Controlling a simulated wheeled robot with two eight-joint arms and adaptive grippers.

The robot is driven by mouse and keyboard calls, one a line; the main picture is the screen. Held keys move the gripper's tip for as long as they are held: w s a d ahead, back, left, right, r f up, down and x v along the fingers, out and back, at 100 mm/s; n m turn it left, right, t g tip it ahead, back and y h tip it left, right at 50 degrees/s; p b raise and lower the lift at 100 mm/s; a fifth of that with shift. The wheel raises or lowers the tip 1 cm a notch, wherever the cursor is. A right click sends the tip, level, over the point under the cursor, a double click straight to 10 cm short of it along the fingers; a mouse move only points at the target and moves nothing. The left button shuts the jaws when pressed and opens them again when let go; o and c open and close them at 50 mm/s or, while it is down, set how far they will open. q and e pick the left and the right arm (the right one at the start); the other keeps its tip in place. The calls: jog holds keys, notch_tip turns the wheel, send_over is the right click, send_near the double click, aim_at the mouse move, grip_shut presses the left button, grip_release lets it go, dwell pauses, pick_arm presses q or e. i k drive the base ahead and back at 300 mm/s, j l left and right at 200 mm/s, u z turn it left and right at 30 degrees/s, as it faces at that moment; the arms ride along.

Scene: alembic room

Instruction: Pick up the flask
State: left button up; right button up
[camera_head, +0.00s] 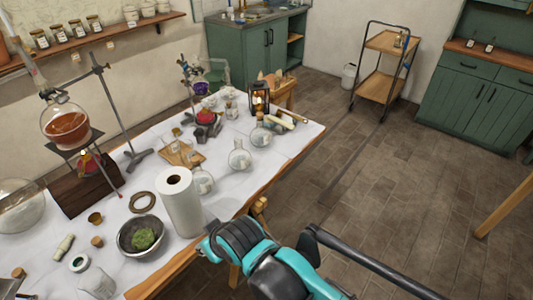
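Several glass flasks are in view and I cannot tell which one is meant. A round clear flask (240,160) stands near the table's right edge. A second clear flask (260,137) is behind it, and a third (203,183) is partly hidden by the paper roll. A large round flask with orange liquid (66,128) sits on a stand at the left. My teal and black arm comes up from the bottom, right of the table's near edge, apart from these flasks. I cannot make out its gripper fingers clearly. My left gripper does not show.
The white-covered table (115,190) is crowded. A paper roll (180,203), a bowl with green matter (141,236) and a brown ring (142,202) stand near my arm. A lantern (259,98) is at the far end. The tiled floor (385,180) to the right is clear.

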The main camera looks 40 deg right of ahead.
aim_at(239, 159)
jog(key=z, duration=1.3)
jog(key=u, duration=1.7)
jog(key=z, duration=1.7)
jog(key=i+l+z, duration=0.2)
jog(key=i+l, duration=0.2)
jog(key=l, duration=0.1)
